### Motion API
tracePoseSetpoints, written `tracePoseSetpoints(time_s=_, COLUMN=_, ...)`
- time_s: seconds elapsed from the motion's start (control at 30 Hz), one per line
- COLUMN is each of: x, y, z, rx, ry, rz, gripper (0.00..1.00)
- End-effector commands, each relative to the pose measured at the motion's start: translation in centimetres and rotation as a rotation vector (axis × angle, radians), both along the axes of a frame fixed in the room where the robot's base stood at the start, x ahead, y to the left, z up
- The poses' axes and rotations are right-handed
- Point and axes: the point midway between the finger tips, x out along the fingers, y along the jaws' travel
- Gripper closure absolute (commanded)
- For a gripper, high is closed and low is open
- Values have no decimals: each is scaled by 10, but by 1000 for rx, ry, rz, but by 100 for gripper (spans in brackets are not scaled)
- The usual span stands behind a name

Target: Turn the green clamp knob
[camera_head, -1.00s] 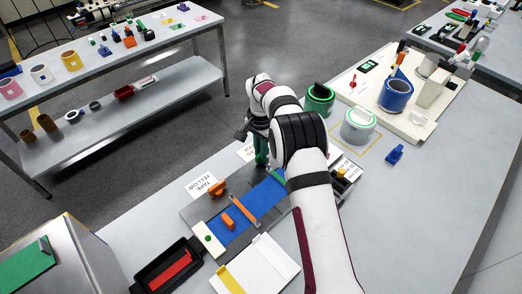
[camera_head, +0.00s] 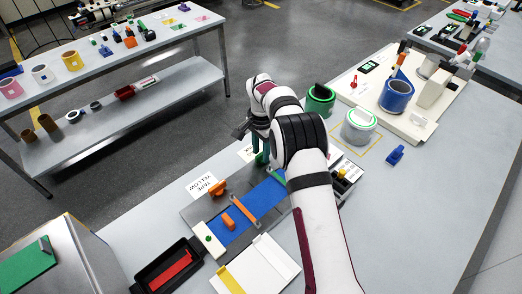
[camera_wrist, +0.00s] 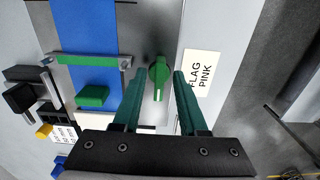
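The green clamp knob (camera_wrist: 159,77) shows in the wrist view, round with a raised grip and a pale pointer mark. It sits on a grey plate beside a blue strip (camera_wrist: 88,35). My gripper (camera_wrist: 158,84) is open, with one green finger on each side of the knob and small gaps visible. I cannot tell how deep the fingertips reach. A green clamp bar (camera_wrist: 92,60) crosses the blue strip, and a green block (camera_wrist: 92,96) lies on the strip. In the head view my green fingers (camera_head: 260,157) point down at the fixture's far end; the knob is hidden there.
A "FLAG PINK" label (camera_wrist: 201,72) lies right of the knob in the wrist view. In the head view, an orange knob (camera_head: 217,188) and orange bar (camera_head: 244,209) are nearer.

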Motion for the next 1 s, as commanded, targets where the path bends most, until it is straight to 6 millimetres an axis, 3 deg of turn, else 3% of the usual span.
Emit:
tracePoseSetpoints(time_s=0.37, x=1, y=0, z=8, rx=0, ry=-1, rz=2, gripper=55)
tracePoseSetpoints(time_s=0.47, x=1, y=0, z=30, rx=1, ry=-4, rz=0, gripper=55)
tracePoseSetpoints(time_s=0.7, x=1, y=0, z=108, rx=1, ry=-5, rz=0, gripper=55)
tracePoseSetpoints(time_s=0.8, x=0, y=0, z=132, rx=0, ry=-3, rz=0, gripper=55)
tracePoseSetpoints(time_s=1.0, x=0, y=0, z=156, rx=-1, ry=-1, rz=0, gripper=55)
